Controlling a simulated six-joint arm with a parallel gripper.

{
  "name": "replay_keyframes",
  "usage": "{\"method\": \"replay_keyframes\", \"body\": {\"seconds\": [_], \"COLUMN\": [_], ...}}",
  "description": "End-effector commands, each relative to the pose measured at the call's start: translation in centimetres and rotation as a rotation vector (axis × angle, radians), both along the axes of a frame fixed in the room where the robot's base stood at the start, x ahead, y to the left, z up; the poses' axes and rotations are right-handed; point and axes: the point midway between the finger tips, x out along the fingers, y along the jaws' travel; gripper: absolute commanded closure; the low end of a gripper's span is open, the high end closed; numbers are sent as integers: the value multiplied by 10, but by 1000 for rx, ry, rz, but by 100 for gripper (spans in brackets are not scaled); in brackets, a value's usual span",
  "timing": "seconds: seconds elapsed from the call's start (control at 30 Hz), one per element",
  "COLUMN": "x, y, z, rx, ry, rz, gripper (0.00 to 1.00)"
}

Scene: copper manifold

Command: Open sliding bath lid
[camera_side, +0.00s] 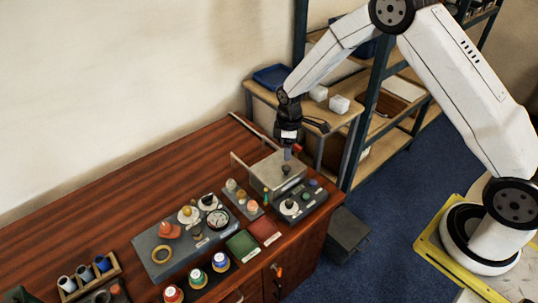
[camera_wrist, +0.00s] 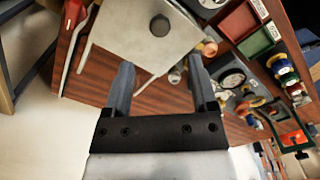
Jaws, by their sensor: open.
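The bath is a grey metal box (camera_side: 280,172) at the far right end of the wooden bench. Its flat pale lid (camera_wrist: 128,32) fills the upper left of the wrist view and carries a dark round knob (camera_wrist: 160,25). My gripper (camera_side: 288,152) points down over the bath in the side view and hides part of its top. In the wrist view my gripper (camera_wrist: 160,66) is open, with two grey fingers apart and nothing between them. The knob lies beyond the fingertips, not between them. The height of the fingertips above the lid is hard to tell.
A control panel with a white dial (camera_side: 290,207) stands in front of the bath. Green (camera_side: 241,243) and red (camera_side: 264,230) trays, jars and a gauge are nearby. Shelving (camera_side: 345,118) stands behind. The bench's back left is clear.

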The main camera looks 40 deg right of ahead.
Motion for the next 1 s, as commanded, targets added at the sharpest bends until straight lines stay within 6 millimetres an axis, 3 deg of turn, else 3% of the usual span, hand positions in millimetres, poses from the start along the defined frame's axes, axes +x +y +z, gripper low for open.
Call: {"method": "replay_keyframes", "body": {"seconds": [0.27,0.7,1.0], "x": [0,-1,0], "y": [0,0,0], "z": [-17,-64,-76], "rx": [0,0,0], "ry": [1,0,-1], "rz": [-1,-2,-2], "gripper": [26,26,26]}}
